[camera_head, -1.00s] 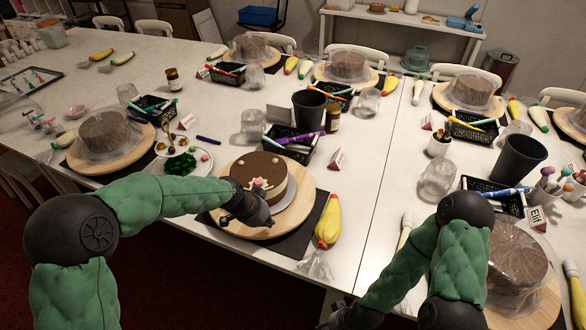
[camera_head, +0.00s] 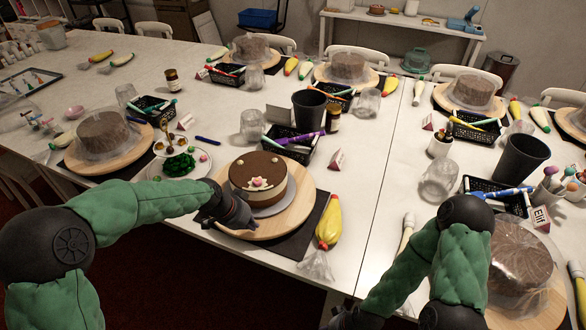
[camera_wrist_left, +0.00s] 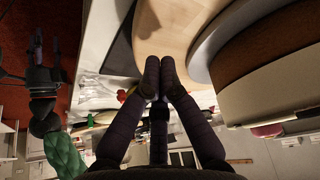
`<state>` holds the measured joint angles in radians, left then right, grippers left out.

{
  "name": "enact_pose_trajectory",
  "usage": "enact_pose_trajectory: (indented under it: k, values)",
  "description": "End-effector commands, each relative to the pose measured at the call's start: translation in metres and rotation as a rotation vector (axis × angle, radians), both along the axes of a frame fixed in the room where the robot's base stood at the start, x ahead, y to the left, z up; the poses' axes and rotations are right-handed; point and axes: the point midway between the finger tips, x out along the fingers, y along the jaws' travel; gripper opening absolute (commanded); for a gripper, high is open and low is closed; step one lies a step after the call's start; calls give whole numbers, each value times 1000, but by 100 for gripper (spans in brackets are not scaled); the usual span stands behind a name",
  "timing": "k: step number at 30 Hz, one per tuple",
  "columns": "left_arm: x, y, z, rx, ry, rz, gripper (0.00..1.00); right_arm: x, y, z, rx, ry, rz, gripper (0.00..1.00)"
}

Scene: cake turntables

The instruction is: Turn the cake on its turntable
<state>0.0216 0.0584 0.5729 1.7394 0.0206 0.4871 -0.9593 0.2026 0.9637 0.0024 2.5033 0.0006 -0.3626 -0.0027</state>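The brown-topped cake (camera_head: 257,170) has a pink flower and pale dots on top. It sits on a pale board on the round wooden turntable (camera_head: 297,210), over a dark mat. My left gripper (camera_head: 232,212) is low over the turntable's front left part, beside the cake. In the left wrist view its fingertips (camera_wrist_left: 159,72) are nearly together, with nothing visible between them, in front of the wooden surface (camera_wrist_left: 177,25). I cannot tell if they touch it. The cake's side (camera_wrist_left: 270,75) is right of the fingers there. My right gripper (camera_head: 350,318) is partly cut off at the bottom edge.
A yellow piping bag (camera_head: 329,222) lies right of the turntable. A plate with green and coloured toppings (camera_head: 180,165) is at its left. A black basket (camera_head: 290,147) and a black cup (camera_head: 309,108) stand behind. Another wrapped cake (camera_head: 520,262) is at right.

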Motion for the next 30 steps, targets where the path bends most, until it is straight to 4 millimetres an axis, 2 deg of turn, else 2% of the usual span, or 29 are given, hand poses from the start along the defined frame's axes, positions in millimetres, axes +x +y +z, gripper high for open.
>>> enact_pose_trajectory:
  k: [18,21,30]
  values:
    - [0,0,-23,0,0,0,0,0,0,-18,0,0,0,52]
    - [0,0,-22,0,0,0,0,0,0,-17,0,0,0,52]
    - [2,-16,-21,1,0,-3,0,0,0,-12,0,0,0,52]
